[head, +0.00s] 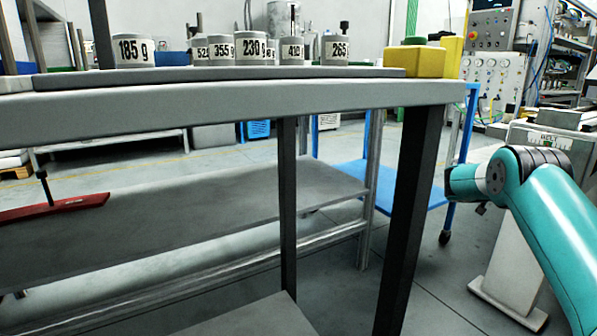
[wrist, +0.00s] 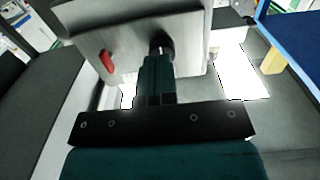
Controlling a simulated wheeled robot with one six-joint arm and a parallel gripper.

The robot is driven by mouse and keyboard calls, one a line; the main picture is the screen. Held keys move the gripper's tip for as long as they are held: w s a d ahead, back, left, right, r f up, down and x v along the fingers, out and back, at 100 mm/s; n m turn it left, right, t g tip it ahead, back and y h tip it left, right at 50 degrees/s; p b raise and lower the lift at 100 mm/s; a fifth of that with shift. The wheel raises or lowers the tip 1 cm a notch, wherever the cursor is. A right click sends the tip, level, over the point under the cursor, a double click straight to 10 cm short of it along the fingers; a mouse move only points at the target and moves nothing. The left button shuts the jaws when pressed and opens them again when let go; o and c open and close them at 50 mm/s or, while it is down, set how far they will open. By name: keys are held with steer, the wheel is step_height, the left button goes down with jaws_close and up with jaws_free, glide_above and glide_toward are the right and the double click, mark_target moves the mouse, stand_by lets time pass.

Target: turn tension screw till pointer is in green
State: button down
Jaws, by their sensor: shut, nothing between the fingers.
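My gripper (wrist: 157,60) is shut and empty in the wrist view, its narrow fingers pointing at a grey panel (wrist: 120,30). A dark round knob-like part (wrist: 161,41), which may be the tension screw, shows at the fingertips. I cannot tell whether they touch. A red elongated part (wrist: 106,62) sits on the panel left of the fingers; I cannot tell whether it is the pointer. I can make out no green zone on the panel. In the head view my teal arm is at the right, and I cannot make out the fingers there.
A grey bench (head: 230,110) fills the head view's left and middle, with several labelled weights (head: 236,50) and a yellow block (head: 411,61) on top. A blue cart (head: 400,185) stands behind. A pale machine (head: 550,135) stands beside my arm.

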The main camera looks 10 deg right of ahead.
steer(key=r+x, duration=0.1)
steer(key=x, duration=0.5)
steer(key=shift+s, duration=0.2)
steer(key=shift+d+r, duration=0.15)
steer(key=shift+r, duration=0.2)
steer(key=shift+s+d+f+b, duration=0.1)
steer(key=shift+s+b, duration=0.05)
steer(key=shift+b, duration=0.5)
stand_by(0.5)
steer(key=s+a+f+b, duration=0.2)
steer(key=a, duration=0.3)
steer(key=shift+a+b, duration=0.3)
steer(key=shift+a, duration=0.05)
